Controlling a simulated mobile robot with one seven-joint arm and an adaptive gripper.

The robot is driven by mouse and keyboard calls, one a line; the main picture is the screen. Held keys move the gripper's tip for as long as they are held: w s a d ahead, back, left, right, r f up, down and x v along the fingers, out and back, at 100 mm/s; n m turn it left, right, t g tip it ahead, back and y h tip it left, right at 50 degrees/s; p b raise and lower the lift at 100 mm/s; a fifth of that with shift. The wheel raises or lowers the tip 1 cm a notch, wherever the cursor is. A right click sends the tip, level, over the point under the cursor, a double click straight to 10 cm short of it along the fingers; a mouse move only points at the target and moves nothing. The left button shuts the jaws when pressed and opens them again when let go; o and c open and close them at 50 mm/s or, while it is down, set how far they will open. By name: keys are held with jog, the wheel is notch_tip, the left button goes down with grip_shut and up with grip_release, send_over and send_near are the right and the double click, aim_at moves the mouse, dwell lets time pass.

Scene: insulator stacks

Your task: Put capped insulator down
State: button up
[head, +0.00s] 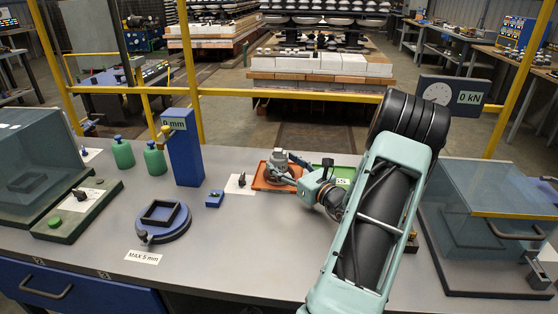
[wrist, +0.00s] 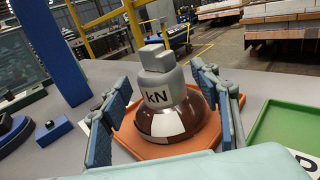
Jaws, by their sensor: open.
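The capped insulator (wrist: 168,105) has a brown glazed skirt with pale patches and a grey metal cap marked "kN". It stands upright on the orange tray (wrist: 150,147) in the wrist view. My gripper (wrist: 170,115) is open, with one blue-padded finger on each side of the insulator and a visible gap at the cap. In the head view my gripper (head: 292,160) is over the orange tray (head: 272,185), and the insulator (head: 275,180) is partly hidden by it. The lower finger contact with the skirt cannot be told.
A green tray (wrist: 283,138) lies just right of the orange one. A blue post (head: 185,147) marked "0 mm" and a round blue stand (head: 163,230) are to the left. A glass-covered box (head: 490,200) is at right.

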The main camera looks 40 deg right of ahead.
aim_at(284, 163)
jog(key=s, duration=0.5)
jog(key=shift+a, duration=0.3)
